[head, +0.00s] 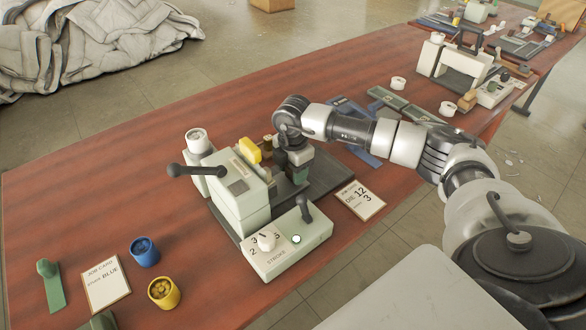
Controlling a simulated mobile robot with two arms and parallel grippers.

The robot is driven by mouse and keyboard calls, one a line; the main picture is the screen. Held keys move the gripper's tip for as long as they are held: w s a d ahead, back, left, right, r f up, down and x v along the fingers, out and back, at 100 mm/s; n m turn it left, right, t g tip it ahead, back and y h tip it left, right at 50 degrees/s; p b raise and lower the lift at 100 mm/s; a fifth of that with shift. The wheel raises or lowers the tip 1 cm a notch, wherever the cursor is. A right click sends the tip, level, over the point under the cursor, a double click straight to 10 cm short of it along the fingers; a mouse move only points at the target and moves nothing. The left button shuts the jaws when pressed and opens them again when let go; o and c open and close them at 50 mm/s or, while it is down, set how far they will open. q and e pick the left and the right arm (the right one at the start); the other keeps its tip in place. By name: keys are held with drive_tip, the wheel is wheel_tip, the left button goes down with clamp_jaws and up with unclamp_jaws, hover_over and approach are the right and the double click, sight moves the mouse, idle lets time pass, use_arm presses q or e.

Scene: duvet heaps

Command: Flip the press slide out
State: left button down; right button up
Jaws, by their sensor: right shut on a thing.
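My right gripper (298,157) points down at the press's far right side, shut on a small green part (300,174). The gripper hides much of that part, so I cannot tell whether it belongs to the slide. My left gripper is out of view.
A DIE 12 card (361,200) lies right of the press. A job card reading BLUE (105,284), a blue cup (144,252), a yellow cup (163,292) and a green tool (52,286) are at front left. A second machine (457,67) stands farther back.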

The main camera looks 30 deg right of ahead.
drive_tip(key=shift+c, duration=1.4)
drive_tip(key=d, duration=1)
drive_tip(key=shift+w+b, duration=0.35)
drive_tip(key=shift+b, duration=0.05)
drive_tip(key=shift+d+r, duration=0.15)
drive_tip(key=shift+d, duration=0.05)
drive_tip(key=o, duration=1.3)
drive_tip(key=shift+d, duration=0.15)
